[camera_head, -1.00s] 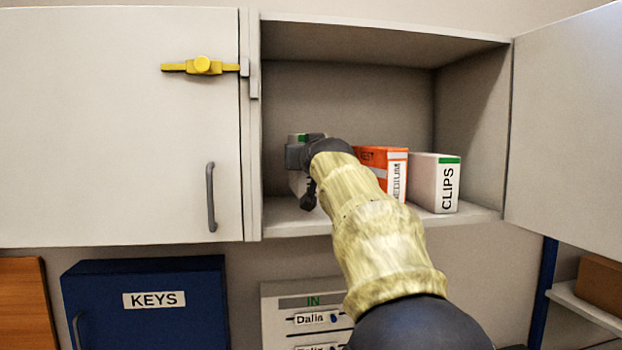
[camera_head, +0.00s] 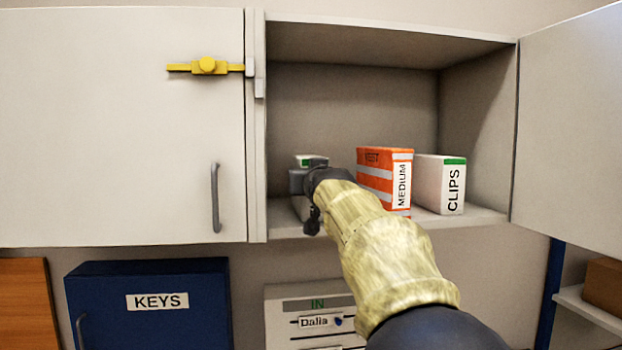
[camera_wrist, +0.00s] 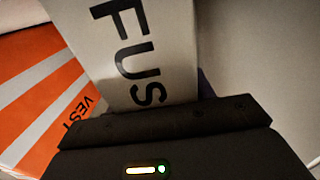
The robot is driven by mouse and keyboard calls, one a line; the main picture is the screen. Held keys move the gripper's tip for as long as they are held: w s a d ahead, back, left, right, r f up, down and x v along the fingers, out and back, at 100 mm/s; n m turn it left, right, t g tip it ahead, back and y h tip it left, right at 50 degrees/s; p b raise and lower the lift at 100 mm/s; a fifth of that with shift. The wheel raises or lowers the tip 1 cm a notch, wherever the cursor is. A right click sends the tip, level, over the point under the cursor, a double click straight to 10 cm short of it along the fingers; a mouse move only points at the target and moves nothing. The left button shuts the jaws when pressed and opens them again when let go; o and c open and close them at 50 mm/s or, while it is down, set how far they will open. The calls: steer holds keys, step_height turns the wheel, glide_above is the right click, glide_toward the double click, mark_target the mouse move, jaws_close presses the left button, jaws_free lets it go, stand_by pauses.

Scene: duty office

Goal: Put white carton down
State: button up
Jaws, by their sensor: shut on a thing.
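The white carton (camera_head: 308,158) has a green mark on top and is at the left end of the open cabinet compartment. Its black letters "FUS" show in the wrist view (camera_wrist: 140,55). My gripper (camera_head: 308,186) is shut on it, and my gripper and wrist hide most of it in the head view. The carton is low, near the cabinet shelf (camera_head: 450,222). I cannot tell whether its base touches the shelf.
An orange-and-white VEST carton (camera_head: 384,180) stands right of my gripper, with a white CLIPS carton (camera_head: 440,185) beyond it. The closed left door (camera_head: 120,130) and open right door (camera_head: 572,130) flank the compartment. A blue KEYS box (camera_head: 150,310) is below.

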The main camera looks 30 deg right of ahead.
steer(key=o, duration=0.7)
steer(key=shift+d+f, duration=0.1)
steer(key=shift+d, duration=0.1)
steer(key=o, duration=0.5)
steer(key=shift+s, duration=0.25)
steer(key=shift+c, duration=0.2)
steer(key=shift+w+a, duration=0.1)
steer(key=shift+a, duration=0.2)
steer(key=b+v, duration=0.6)
steer(key=v, duration=0.6)
steer(key=shift+d+b, duration=0.15)
steer(key=shift+b, duration=0.15)
steer(key=shift+r, duration=0.2)
